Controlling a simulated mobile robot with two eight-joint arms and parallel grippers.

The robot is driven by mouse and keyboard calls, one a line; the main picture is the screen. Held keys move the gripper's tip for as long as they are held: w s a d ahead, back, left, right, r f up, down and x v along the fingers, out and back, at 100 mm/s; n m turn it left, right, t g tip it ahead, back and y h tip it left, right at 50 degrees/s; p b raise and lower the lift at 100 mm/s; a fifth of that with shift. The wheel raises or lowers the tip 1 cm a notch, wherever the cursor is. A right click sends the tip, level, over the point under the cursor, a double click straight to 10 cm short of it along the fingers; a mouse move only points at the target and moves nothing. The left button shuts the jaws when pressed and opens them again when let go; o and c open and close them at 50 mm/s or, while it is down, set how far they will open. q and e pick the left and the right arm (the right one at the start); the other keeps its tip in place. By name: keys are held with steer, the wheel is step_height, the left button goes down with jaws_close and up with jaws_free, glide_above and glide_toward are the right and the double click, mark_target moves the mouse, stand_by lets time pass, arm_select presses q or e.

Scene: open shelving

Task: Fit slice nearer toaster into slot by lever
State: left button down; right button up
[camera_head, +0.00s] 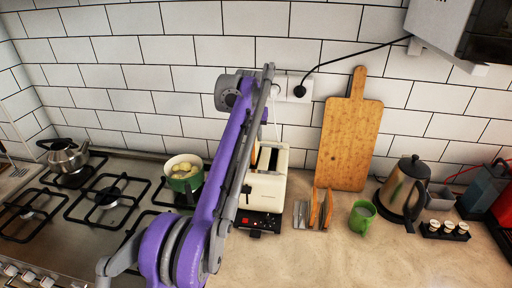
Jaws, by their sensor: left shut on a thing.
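The cream toaster (266,190) stands on the counter, with a dark front panel (262,221) and a red part low on it. My left gripper (262,139) is over the toaster, mostly hidden by my purple and grey arm. It is shut on a bread slice, of which a brown sliver (255,154) shows at the toaster's top. How deep it sits is hidden. More brown slices (328,208) stand upright in a metal rack (300,213) right of the toaster. My right gripper is out of view.
A green pot (184,181) with pale food stands on the hob left of the toaster. A green mug (362,217), a kettle (403,190) and a small dark tray (445,231) are on the right. A wooden board (348,145) leans on the wall. The front counter is clear.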

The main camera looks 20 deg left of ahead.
mark_target(256, 145)
arm_select(q)
steer(key=f, duration=0.2)
steer(key=shift+w+f+b, duration=0.2)
steer(key=shift+f+b, duration=0.15)
steer(key=shift+f, duration=0.05)
steer(key=shift+s+f, duration=0.1)
steer(key=shift+f, duration=0.2)
steer(key=shift+s+r, duration=0.1)
steer(key=shift+r, duration=0.05)
steer(key=shift+f, duration=0.6)
steer(key=c, duration=0.9)
jaws_free()
